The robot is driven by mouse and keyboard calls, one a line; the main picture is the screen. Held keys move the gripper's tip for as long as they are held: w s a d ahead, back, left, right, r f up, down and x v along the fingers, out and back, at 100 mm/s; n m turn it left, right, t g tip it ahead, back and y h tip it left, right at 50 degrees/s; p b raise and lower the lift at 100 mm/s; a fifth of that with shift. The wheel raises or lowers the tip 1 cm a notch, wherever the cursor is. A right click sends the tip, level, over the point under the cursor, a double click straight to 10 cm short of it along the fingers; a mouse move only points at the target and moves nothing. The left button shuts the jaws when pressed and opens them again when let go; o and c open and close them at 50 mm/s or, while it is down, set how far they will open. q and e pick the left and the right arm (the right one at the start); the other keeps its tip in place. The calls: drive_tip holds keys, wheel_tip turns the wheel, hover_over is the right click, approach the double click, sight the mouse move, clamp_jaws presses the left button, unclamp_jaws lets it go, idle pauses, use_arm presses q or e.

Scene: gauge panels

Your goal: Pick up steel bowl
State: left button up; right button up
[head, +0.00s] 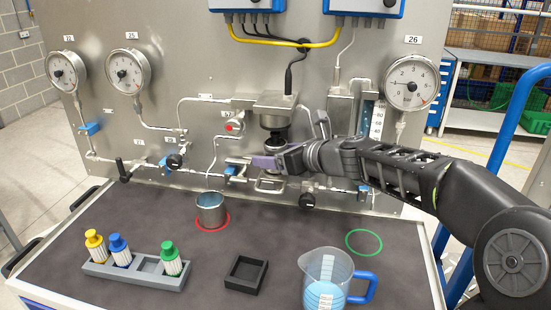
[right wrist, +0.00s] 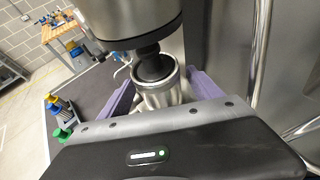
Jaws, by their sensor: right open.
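A round steel vessel (head: 273,152), which looks like the steel bowl, is below a dark fitting on the panel. In the right wrist view the vessel (right wrist: 164,94) has a bright rim, and a black knob-like part reaches down to its mouth. My right gripper (head: 270,161) is open, with its purple fingers (right wrist: 118,102) on either side of the vessel. I cannot tell if they touch it. A second open steel container (head: 211,211) stands upright on a red ring on the dark tabletop. My left gripper is not in view.
A grey rack (head: 135,277) holds yellow, blue and green-capped bottles. A black square tray (head: 245,273) and a clear jug (head: 326,280) with blue liquid stand at the front. A green ring (head: 363,242) is empty. Pipes, valves and gauges (head: 412,83) crowd the panel around my right gripper.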

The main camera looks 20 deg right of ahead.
idle(0.3)
clamp_jaws()
idle(0.7)
